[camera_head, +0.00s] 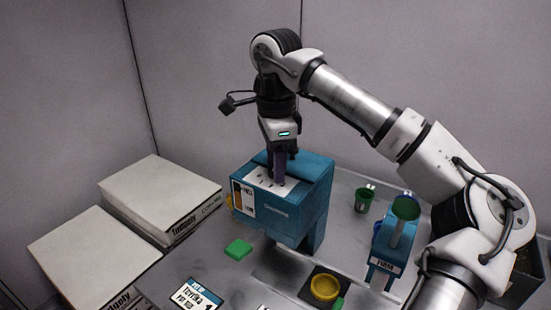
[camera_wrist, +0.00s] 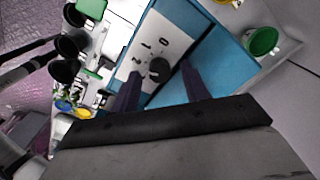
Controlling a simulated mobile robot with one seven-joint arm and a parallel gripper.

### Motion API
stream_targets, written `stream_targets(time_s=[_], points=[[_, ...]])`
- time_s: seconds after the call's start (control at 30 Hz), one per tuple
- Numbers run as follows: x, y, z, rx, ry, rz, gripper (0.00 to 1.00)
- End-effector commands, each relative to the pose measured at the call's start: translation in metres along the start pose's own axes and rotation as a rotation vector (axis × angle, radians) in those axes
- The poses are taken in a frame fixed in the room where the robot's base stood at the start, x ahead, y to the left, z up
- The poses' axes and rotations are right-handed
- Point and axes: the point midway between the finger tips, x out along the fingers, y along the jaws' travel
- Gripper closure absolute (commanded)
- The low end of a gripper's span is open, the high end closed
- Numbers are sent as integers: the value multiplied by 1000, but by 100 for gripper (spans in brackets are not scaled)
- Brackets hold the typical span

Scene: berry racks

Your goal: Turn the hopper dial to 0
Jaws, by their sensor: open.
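The hopper (camera_head: 310,207) is a blue box standing on the table, with a white panel (camera_head: 262,184) on its top. In the wrist view the panel carries printed numbers, among them 0, 1 and 2, beside a round black dial (camera_wrist: 158,69). Which number the dial points at cannot be made out. My gripper (camera_head: 279,181) points down over the panel. In the wrist view its two purple fingers (camera_wrist: 161,70) are apart, one on each side of the dial. Whether either finger touches the dial cannot be told. In the head view my gripper hides the dial.
A green block (camera_head: 238,249), a yellow cup (camera_head: 324,288) and a label card (camera_head: 195,295) lie in front. A green cup (camera_head: 365,198) and a smaller blue stand (camera_head: 383,255) are right of the hopper.

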Motion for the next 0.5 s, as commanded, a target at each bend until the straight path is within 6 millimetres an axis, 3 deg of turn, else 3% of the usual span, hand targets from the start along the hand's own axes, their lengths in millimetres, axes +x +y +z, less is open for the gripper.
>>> stream_targets(time_s=[0.3, 0.5], points=[[3, 0, 0, 0, 0, 0, 54], [3, 0, 0, 0, 0, 0, 80]])
